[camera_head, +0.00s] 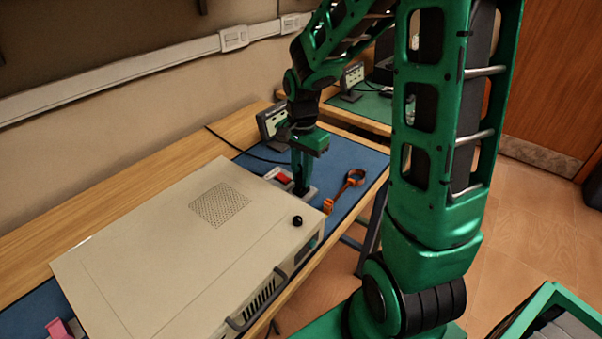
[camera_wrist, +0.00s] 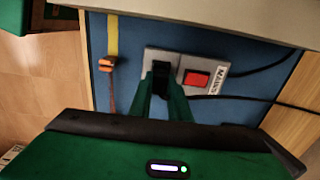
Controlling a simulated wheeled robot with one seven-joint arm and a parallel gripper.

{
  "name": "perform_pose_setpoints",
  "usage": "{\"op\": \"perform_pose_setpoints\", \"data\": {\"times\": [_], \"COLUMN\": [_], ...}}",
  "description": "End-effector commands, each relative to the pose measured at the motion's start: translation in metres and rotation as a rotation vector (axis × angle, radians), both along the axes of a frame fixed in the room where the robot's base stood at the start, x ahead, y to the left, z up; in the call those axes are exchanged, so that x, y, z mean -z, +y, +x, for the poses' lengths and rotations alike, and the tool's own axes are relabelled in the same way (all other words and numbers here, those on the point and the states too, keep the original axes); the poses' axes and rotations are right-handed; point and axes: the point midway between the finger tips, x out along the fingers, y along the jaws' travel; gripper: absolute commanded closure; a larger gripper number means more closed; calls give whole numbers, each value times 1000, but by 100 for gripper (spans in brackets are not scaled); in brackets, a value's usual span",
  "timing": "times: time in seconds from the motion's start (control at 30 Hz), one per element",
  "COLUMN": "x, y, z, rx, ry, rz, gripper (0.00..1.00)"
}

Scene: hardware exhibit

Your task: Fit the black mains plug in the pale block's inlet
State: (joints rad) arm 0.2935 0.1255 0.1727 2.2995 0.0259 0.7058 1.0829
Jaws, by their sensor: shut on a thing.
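The pale block (camera_wrist: 214,65) lies on the blue mat, with a red rocker switch (camera_wrist: 196,78) and a "MAINS" label on its right part in the wrist view. The black mains plug (camera_wrist: 161,69) is between my gripper's (camera_wrist: 161,84) green fingers, which are shut on it. The plug is at the block's left part and covers the inlet. I cannot tell whether it is seated or just above. In the head view my gripper (camera_head: 302,182) points down at the block (camera_head: 311,194), behind the large beige case.
The beige case (camera_head: 150,250) with a black knob (camera_head: 297,221) stands close in front of the block. An orange tool (camera_head: 345,190) lies to the right on the blue mat (camera_head: 362,160). Black cables (camera_wrist: 250,98) run right of the block. A small panel (camera_head: 271,121) stands behind.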

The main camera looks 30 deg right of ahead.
Motion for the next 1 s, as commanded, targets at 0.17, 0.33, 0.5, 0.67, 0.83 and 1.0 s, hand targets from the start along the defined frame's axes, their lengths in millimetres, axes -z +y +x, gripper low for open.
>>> {"op": "perform_pose_setpoints", "data": {"times": [0.17,0.33,0.5,0.67,0.83,1.0], "x": [2,5,7,9,11,13], "y": [0,0,0,0,0,0], "z": [0,0,0,0,0,0], "rx": [0,0,0,0,0,0], "ry": [0,0,0,0,1,1], "rz": [0,0,0,0,0,1], "gripper": [96,96,96,96,96,96]}}
